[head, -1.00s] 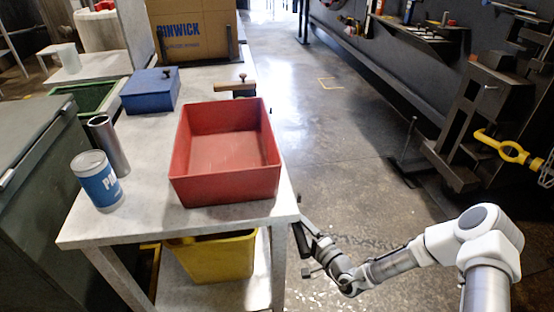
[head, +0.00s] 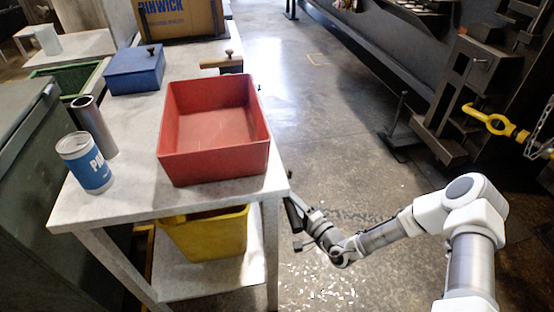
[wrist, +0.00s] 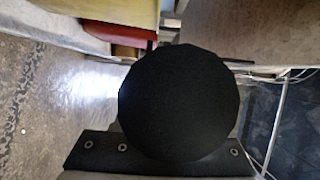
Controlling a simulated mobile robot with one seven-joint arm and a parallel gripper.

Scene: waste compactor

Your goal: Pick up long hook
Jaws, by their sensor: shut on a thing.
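My gripper (head: 294,214) is low beside the right front corner of the work table (head: 130,200), partly lost against the table edge and too small to make out its fingers in the head view. In the wrist view a large black round end (wrist: 180,102) fills the middle, very close to the camera. I take it for the end of the long hook held in my shut gripper.
A red bin (head: 213,165) stands on the table with a blue-and-white can (head: 85,163), a metal cylinder (head: 94,128) and a blue box (head: 134,70). A yellow bin (head: 205,238) is below. A yellow hook (head: 488,120) is at right. Open floor (head: 335,120) lies between.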

